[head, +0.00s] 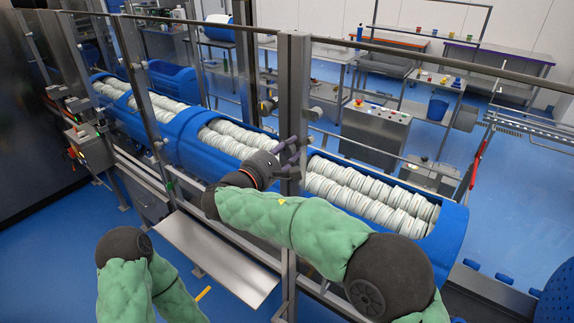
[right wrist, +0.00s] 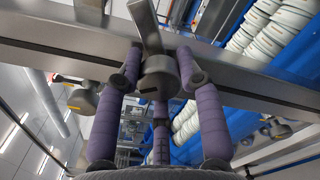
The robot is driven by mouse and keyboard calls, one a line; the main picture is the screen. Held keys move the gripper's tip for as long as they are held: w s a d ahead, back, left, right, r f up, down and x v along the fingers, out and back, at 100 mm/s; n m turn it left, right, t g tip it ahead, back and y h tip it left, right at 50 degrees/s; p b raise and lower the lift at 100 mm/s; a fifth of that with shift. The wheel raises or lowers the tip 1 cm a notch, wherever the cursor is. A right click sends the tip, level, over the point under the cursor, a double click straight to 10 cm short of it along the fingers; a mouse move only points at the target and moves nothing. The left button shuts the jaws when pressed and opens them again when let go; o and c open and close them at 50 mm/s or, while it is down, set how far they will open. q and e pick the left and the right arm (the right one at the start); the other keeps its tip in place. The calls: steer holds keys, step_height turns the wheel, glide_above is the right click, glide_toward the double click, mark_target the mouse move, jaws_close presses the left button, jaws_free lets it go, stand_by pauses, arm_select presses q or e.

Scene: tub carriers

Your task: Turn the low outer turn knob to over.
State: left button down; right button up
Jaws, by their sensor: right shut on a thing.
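The turn knob (right wrist: 158,78) is a grey metal round hub with a flat lever pointing up and slightly left in the right wrist view. It sits on a steel post. My right gripper (head: 292,157) reaches this post in the head view. In the right wrist view its purple fingers (right wrist: 160,85) are closed around the hub, one on each side and one below. In the head view the knob is mostly hidden by the fingers, so its setting is hard to read there. My left arm shows at the lower left, but its gripper is out of view.
The steel post (head: 293,85) carries other knobs, one on its left (head: 268,105). A steel rail (head: 400,52) crosses the top. Behind is a blue trough (head: 190,140) with rows of white discs.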

steer(key=m+b, duration=0.5)
steer(key=b, duration=0.1)
steer(key=shift+d, duration=0.1)
steer(key=shift+r+m+b, duration=0.15)
steer(key=shift+m+b, duration=0.85)
steer(key=shift+b, duration=0.1)
steer(key=o, duration=1.2)
steer(key=shift+c, duration=0.2)
steer(key=shift+s+d, duration=0.1)
